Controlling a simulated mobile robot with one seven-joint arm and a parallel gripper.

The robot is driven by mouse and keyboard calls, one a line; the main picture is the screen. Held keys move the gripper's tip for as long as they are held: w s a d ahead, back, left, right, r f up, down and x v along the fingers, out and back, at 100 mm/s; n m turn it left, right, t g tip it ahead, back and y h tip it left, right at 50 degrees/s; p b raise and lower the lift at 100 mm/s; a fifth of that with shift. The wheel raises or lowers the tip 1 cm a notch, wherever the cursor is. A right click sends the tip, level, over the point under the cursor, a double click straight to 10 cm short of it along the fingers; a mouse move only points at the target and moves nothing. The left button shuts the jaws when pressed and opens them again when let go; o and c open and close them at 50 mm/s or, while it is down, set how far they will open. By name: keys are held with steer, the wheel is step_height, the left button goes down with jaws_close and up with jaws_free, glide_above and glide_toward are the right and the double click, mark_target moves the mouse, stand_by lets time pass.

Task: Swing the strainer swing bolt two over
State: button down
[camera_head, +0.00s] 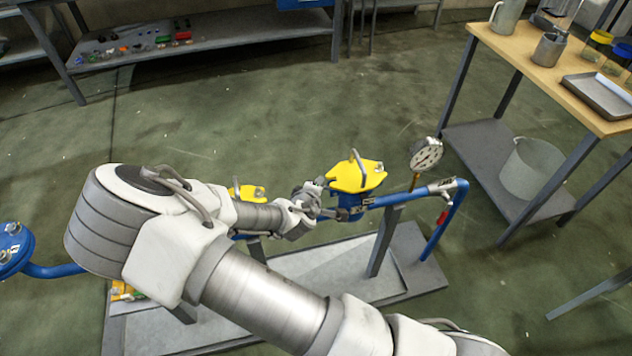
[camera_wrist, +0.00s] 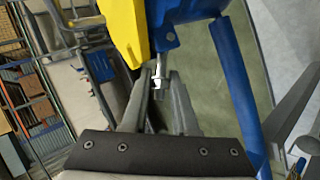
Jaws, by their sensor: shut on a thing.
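The strainer has a yellow lid (camera_head: 352,178) with an arched grey handle on a blue body (camera_head: 348,207), right of centre in the head view. In the wrist view, the yellow lid (camera_wrist: 122,22) and blue body (camera_wrist: 188,10) fill the top. My gripper (camera_wrist: 158,92) is shut on a small metallic swing bolt (camera_wrist: 157,80) beside the lid's edge. In the head view my gripper (camera_head: 328,213) reaches the strainer's left side, and the bolt is too small to make out there. I cannot tell the bolt's exact tilt.
A second yellow lid (camera_head: 247,191) is partly hidden behind my arm. A pressure gauge (camera_head: 426,154) and blue pipe (camera_head: 446,222) stand right of the strainer, above a grey skid base (camera_head: 415,275). A wooden-topped table (camera_head: 545,85) stands at right. Open floor lies behind.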

steer(key=shift+d+r+m+g+y, duration=0.25)
steer(key=shift+d+m+g+y, duration=0.05)
steer(key=shift+d+y, duration=0.1)
stand_by(0.4)
steer(key=c, duration=0.9)
jaws_free()
steer(key=shift+c, duration=0.2)
steer(key=p+v, duration=0.8)
steer(key=v, duration=0.9)
steer(key=shift+r+p, duration=0.2)
steer(key=shift+p, duration=0.1)
steer(key=shift+s+f, duration=0.1)
